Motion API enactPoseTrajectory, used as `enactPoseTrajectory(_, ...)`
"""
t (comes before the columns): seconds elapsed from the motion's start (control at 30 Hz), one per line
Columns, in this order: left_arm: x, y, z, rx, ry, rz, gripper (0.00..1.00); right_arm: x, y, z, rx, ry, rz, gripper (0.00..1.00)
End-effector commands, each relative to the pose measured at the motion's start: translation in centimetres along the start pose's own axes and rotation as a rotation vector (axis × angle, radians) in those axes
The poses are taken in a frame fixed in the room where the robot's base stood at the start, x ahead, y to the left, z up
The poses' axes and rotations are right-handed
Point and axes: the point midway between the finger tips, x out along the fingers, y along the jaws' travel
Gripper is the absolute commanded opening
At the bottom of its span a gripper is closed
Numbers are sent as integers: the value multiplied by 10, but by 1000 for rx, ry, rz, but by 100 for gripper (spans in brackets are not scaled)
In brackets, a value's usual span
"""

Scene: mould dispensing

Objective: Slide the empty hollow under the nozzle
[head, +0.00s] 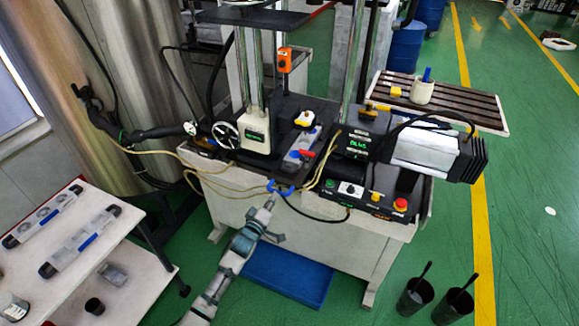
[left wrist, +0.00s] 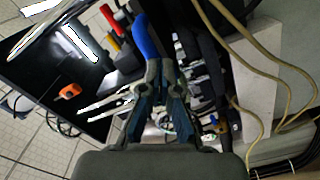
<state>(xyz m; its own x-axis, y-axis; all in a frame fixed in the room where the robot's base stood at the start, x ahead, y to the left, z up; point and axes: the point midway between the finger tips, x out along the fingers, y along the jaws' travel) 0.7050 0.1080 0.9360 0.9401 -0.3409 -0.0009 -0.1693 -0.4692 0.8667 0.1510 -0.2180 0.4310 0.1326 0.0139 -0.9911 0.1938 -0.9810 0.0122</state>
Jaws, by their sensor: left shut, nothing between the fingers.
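A blue handle (head: 281,188) sticks out at the machine's front edge; a blue handle-like part also shows in the left wrist view (left wrist: 145,35). My left gripper (head: 270,203) is just in front of the blue handle, shut and empty; its fingers also show in the left wrist view (left wrist: 160,100). Whether it touches the handle I cannot tell. I cannot make out the nozzle.
The machine has a handwheel (head: 225,134), loose tan hoses, a control panel (head: 350,190) and a motor (head: 425,152). A white trolley (head: 130,215) with metal bars stands at left. Two black cups (head: 414,297) stand on the floor. A blue box (head: 290,280) lies below the machine.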

Motion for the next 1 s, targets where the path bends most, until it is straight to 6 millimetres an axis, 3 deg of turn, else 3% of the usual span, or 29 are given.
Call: enactPoseTrajectory(1.0,13,1,0,2,1,2,0,8,-1,3,0,-4,-1,55)
